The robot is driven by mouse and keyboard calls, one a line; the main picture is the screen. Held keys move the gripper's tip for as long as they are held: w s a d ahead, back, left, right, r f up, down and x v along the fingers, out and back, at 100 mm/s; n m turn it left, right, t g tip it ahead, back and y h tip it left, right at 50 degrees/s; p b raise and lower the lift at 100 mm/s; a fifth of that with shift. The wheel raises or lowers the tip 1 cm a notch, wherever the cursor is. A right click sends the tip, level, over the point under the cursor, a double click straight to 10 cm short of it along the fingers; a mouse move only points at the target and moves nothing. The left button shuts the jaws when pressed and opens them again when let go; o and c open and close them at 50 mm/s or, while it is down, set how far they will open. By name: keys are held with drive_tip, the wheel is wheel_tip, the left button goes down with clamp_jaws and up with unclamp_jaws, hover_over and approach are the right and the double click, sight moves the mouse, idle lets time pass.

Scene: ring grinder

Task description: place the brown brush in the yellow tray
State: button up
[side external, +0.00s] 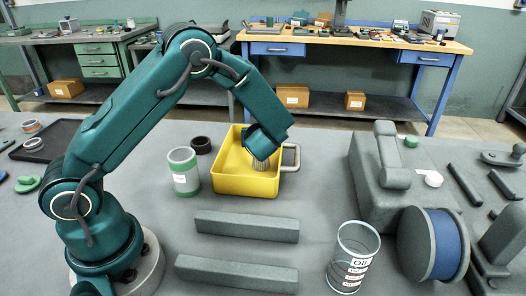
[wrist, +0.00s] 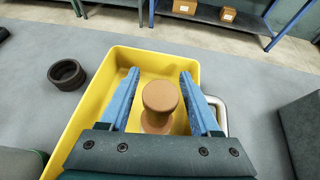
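The brown brush (wrist: 160,98) shows in the wrist view with its rounded handle up, between the two blue fingers of my gripper (wrist: 159,74). The fingers are spread, with a visible gap on each side of the brush. In the side view, the pale bristles of the brush (side external: 261,163) show inside the yellow tray (side external: 247,187), just below my gripper (side external: 262,150). The yellow tray (wrist: 84,118) surrounds the brush in the wrist view. Whether the bristles touch the tray floor is hard to tell.
A dark ring (side external: 201,145) and a white-green can (side external: 183,170) stand left of the tray. Two grey bars (side external: 246,226) lie in front. A metal handle (side external: 291,157) sticks out from the tray's right side.

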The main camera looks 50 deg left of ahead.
drive_tip(key=shift+r, duration=0.2)
drive_tip(key=s+d+r+n+h, duration=0.3)
drive_tip(key=s+d+n, duration=0.2)
drive_tip(key=s+n, duration=0.2)
drive_tip(key=s+d+r+n+g+h, duration=0.1)
drive_tip(key=s+d+r+n+h, duration=0.2)
drive_tip(key=s+d+n, duration=0.2)
drive_tip(key=s+d+r+n+g+h, duration=0.1)
drive_tip(key=s+d+r+n+h, duration=0.2)
drive_tip(key=s+n, duration=0.8)
drive_tip(key=shift+d+r+n+h, duration=0.15)
drive_tip(key=shift+d+n+h, duration=0.45)
drive_tip(key=shift+d+n, duration=0.55)
